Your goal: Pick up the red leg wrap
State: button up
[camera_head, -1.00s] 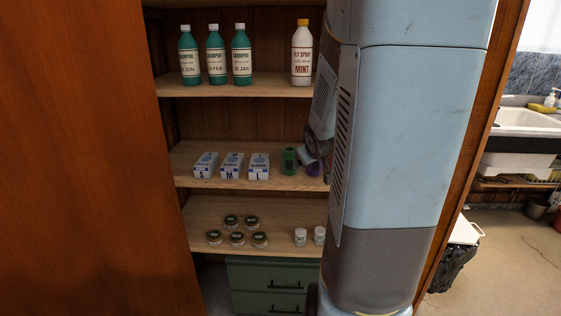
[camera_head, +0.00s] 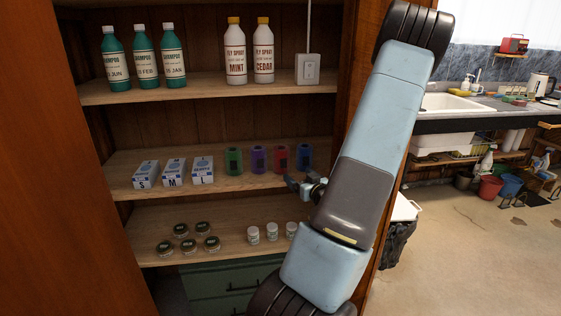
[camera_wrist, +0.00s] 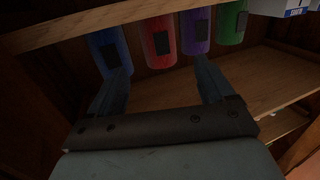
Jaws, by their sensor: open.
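The red leg wrap (camera_head: 281,158) stands upright on the middle shelf, between a purple wrap (camera_head: 258,159) and a blue wrap (camera_head: 304,157). In the wrist view the red wrap (camera_wrist: 159,42) shows beyond my fingertips, between the blue wrap (camera_wrist: 108,50) and the purple wrap (camera_wrist: 195,32). My gripper (camera_wrist: 162,80) is open and empty, with its fingers apart and short of the wraps. In the head view my gripper (camera_head: 303,186) is near the front edge of the middle shelf, below the red and blue wraps, partly hidden by my arm.
A green wrap (camera_head: 233,160) and several glove boxes (camera_head: 173,172) stand left on the same shelf. Bottles (camera_head: 235,52) fill the shelf above. Jars (camera_head: 188,246) and white tubs (camera_head: 253,235) sit below. The cabinet's right side panel (camera_head: 357,75) is close to my arm.

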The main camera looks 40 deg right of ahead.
aim_at(285, 162)
jog(key=x, duration=1.3)
jog(key=shift+w+d+r, duration=0.1)
jog(key=shift+d+r, duration=0.15)
jog(key=shift+r, duration=0.1)
jog(key=shift+c, duration=0.2)
jog(key=c, duration=0.8)
jog(key=shift+r, duration=0.1)
jog(key=shift+c, duration=0.2)
